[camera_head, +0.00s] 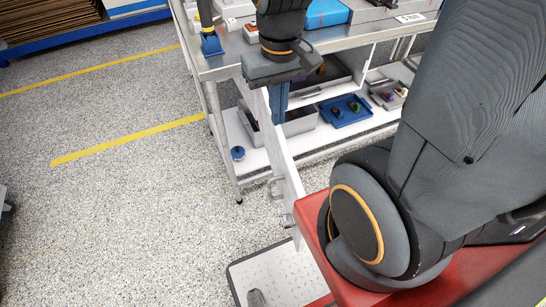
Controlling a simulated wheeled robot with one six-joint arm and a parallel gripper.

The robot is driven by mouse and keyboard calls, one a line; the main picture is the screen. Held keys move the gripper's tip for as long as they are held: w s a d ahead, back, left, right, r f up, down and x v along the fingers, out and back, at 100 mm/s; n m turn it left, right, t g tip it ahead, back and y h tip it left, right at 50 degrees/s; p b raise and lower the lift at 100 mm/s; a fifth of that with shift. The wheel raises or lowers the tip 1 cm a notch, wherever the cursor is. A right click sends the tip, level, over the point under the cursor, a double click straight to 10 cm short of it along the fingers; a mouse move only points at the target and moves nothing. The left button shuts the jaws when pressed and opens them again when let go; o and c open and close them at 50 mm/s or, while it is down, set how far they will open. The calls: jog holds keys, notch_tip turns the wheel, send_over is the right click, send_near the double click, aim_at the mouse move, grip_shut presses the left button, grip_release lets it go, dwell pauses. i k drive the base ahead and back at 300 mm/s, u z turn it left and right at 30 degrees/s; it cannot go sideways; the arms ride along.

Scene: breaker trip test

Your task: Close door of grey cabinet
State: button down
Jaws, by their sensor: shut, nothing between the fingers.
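A narrow light-grey upright panel (283,165) runs down the middle of the view, with small metal fittings (277,187) on its left side. It looks like the edge of the cabinet door, seen from above. The rest of the grey cabinet cannot be made out. My gripper (278,102) points down at the top of this panel, with its dark body above and blue fingers below. The fingers are shut and empty, close beside the panel; whether they touch it cannot be told.
A metal workbench (226,68) stands behind, with boxes on top and a lower shelf. A blue tray (345,112) and grey bins are on that shelf. A small blue round object (237,153) is near the bench leg. Speckled floor (110,220) with yellow lines is clear at left.

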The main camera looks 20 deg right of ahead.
aim_at(289, 184)
jog(key=u, duration=0.55)
jog(key=k, duration=0.95)
jog(key=z, duration=0.5)
